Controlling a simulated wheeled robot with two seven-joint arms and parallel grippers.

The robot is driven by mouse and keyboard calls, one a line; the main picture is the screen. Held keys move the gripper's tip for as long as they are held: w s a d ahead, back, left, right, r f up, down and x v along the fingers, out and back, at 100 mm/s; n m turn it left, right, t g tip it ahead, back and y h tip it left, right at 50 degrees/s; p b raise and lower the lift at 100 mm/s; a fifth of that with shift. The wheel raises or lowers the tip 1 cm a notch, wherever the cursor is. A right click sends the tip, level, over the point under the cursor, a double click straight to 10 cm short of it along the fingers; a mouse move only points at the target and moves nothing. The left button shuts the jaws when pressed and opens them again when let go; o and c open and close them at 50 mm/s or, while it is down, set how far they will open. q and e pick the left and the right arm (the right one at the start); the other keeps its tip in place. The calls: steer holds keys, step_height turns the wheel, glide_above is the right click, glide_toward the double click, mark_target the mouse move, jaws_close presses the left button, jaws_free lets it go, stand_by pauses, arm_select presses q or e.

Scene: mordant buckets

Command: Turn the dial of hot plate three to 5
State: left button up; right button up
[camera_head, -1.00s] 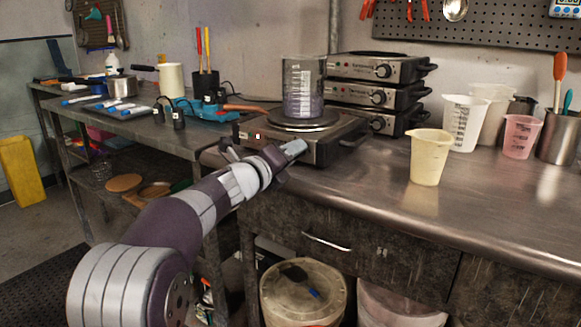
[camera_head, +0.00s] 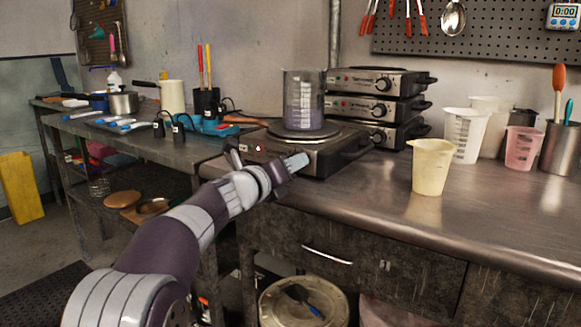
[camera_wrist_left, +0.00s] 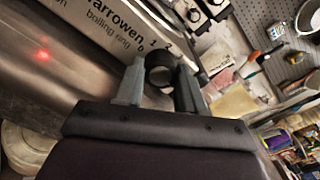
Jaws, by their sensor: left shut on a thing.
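The front hot plate (camera_head: 330,156) stands on the steel bench with a glass beaker (camera_head: 303,102) of purplish liquid on its round plate. Its front panel also shows in the left wrist view (camera_wrist_left: 105,28), with "boiling ring" lettering. My left gripper (camera_head: 268,162) is at this front panel. In the left wrist view its two fingers (camera_wrist_left: 160,78) are on either side of the dark round dial (camera_wrist_left: 159,68), shut on it. In the head view the gripper hides the dial. My right gripper is not in view.
Three more hot plates (camera_head: 378,106) are stacked behind, to the right. A cream beaker (camera_head: 430,168) and other plastic beakers (camera_head: 465,133) stand on the bench's right. A side table (camera_head: 150,140) at left holds pens, pots and bottles. The bench front between gripper and cream beaker is clear.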

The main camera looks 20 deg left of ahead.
arm_select(q)
steer(key=shift+f, duration=0.1)
steer(key=o, duration=1)
steer(key=shift+o, duration=0.2)
steer(key=p+v, duration=0.1)
steer(key=v, duration=1.1)
steer(key=shift+s, duration=0.3)
steer(key=shift+a, duration=0.1)
